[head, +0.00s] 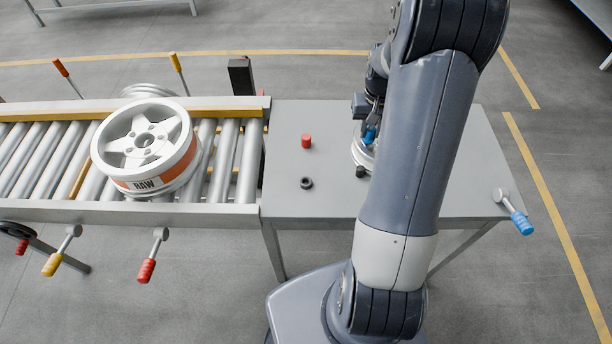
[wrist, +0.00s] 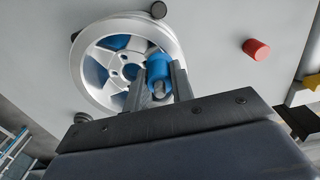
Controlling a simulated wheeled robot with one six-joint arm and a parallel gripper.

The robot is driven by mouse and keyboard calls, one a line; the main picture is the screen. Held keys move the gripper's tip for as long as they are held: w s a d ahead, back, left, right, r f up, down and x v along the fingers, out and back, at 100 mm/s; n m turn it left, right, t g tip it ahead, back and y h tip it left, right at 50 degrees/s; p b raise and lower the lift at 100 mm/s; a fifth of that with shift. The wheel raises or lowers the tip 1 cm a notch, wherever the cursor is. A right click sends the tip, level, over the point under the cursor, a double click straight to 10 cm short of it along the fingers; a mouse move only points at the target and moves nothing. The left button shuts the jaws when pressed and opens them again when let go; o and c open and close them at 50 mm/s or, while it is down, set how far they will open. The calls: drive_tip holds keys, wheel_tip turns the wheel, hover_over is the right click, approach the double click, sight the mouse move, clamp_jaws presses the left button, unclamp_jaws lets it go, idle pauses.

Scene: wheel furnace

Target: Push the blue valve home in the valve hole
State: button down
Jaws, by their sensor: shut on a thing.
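The blue valve (wrist: 158,69) is between the two dark fingers of my gripper (wrist: 157,82), which is shut on it. In the wrist view the valve overlaps the rim and spokes of a silver wheel (wrist: 83,67) lying on the table, with blue showing through its openings. The valve hole is hidden, and I cannot tell how deep the valve sits or whether it touches the wheel. In the head view my arm covers most of this wheel (head: 359,152); a bit of blue (head: 370,134) shows at my gripper above it.
A red cylinder (head: 306,141) and a small black ring (head: 307,183) stand on the grey table (head: 285,215). A wheel marked RAW (head: 146,148) lies on the roller conveyor (head: 228,165) at left. A blue-handled lever (head: 519,218) juts from the table's right edge.

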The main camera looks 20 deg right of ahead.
drive_tip(key=shift+f+b, duration=0.45)
drive_tip(key=shift+f, duration=0.25)
drive_tip(key=c, duration=1.1)
unclamp_jaws()
drive_tip(key=shift+r, duration=0.1)
drive_tip(key=shift+c, duration=1.5)
drive_tip(key=shift+r, duration=0.1)
drive_tip(key=shift+r+p, duration=2.6)
drive_tip(key=shift+r, duration=0.9)
drive_tip(key=shift+f, duration=0.2)
